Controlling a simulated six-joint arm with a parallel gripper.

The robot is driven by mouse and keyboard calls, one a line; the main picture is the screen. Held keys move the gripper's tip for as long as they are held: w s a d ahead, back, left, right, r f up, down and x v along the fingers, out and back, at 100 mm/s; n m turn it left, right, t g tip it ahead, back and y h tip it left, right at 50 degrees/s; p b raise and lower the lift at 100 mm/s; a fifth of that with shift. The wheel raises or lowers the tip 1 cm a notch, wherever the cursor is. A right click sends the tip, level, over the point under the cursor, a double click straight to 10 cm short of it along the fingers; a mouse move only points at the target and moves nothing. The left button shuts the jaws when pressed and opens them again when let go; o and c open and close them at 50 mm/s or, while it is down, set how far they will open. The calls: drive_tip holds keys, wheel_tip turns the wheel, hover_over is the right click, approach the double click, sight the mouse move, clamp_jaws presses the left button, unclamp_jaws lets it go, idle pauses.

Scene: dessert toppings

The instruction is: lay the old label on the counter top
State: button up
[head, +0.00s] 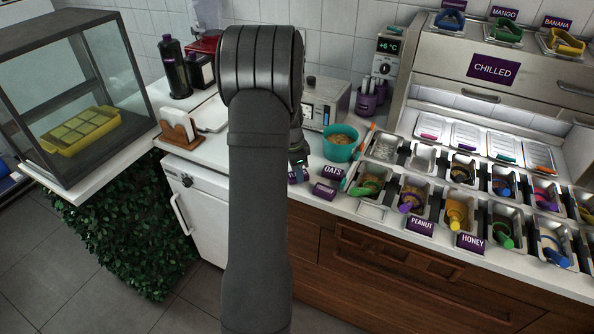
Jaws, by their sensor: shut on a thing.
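My gripper (298,162) points down over the counter top (215,152), just right of my arm, which hides part of it. It is shut on a small purple label (297,178), taken to be the old label, at its fingertips. Only part of this label shows, with white lettering cut off by my arm. I cannot tell whether it touches the counter. Another purple label (325,191) lies to its right near the counter's front edge. A purple OATS label (332,170) is just behind that one.
A teal bowl (341,143) of grain stands behind the OATS label. Topping bins with coloured spoons (455,214) fill the counter to the right, with PEANUT (421,226) and HONEY (471,243) labels in front. A wooden holder (178,130) and glass case (75,90) stand left.

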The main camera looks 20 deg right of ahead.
drive_tip(key=shift+f, duration=0.1)
drive_tip(key=o, duration=1)
drive_tip(key=shift+c, duration=0.2)
wheel_tip(320, 180, up, 12)
drive_tip(key=a, duration=0.1)
drive_tip(key=shift+a, duration=0.25)
